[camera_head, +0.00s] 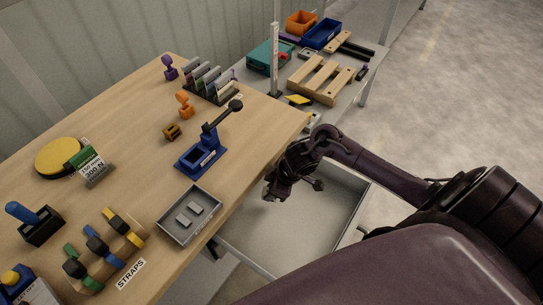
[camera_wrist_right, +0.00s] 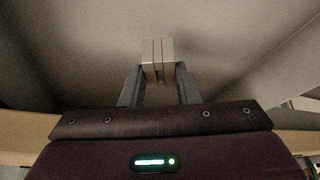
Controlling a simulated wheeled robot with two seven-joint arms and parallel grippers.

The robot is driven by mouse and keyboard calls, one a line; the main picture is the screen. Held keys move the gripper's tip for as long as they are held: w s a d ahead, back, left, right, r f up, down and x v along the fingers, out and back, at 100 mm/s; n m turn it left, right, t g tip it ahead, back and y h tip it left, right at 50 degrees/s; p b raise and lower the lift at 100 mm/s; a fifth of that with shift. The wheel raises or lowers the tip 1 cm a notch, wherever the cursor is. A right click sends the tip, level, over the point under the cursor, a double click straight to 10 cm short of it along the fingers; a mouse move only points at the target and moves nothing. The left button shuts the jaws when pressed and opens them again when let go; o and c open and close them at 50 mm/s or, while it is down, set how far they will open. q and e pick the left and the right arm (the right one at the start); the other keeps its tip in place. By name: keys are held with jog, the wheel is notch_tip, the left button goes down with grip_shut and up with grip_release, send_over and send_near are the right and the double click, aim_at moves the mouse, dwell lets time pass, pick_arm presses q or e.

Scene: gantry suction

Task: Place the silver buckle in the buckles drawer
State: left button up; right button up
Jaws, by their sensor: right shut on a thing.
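My right gripper (camera_head: 272,194) reaches in over an open grey drawer (camera_head: 345,184) beside the bench's right edge. In the right wrist view the gripper (camera_wrist_right: 158,75) is shut on the silver buckle (camera_wrist_right: 157,55), a small pale grey block with vertical grooves between the fingertips. The drawer's plain grey interior (camera_wrist_right: 85,50) lies beyond it, with the buckle apparently held above the floor. I cannot make out the buckle in the head view. My left gripper is not in view.
A grey tray (camera_head: 165,226) with two small silver pieces (camera_head: 190,214) sits on the wooden bench (camera_head: 130,170) near its edge. A blue lever press (camera_head: 200,158) stands behind it. Colored straps (camera_head: 97,246) lie left. The visible drawer floor looks empty.

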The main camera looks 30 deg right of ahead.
aim_at(272, 204)
jog(key=shift+f, duration=1.9)
jog(key=o, duration=1)
jog(key=shift+f, duration=0.1)
jog(key=p+v, duration=0.1)
jog(key=v, duration=1.1)
jog(key=shift+s, duration=0.1)
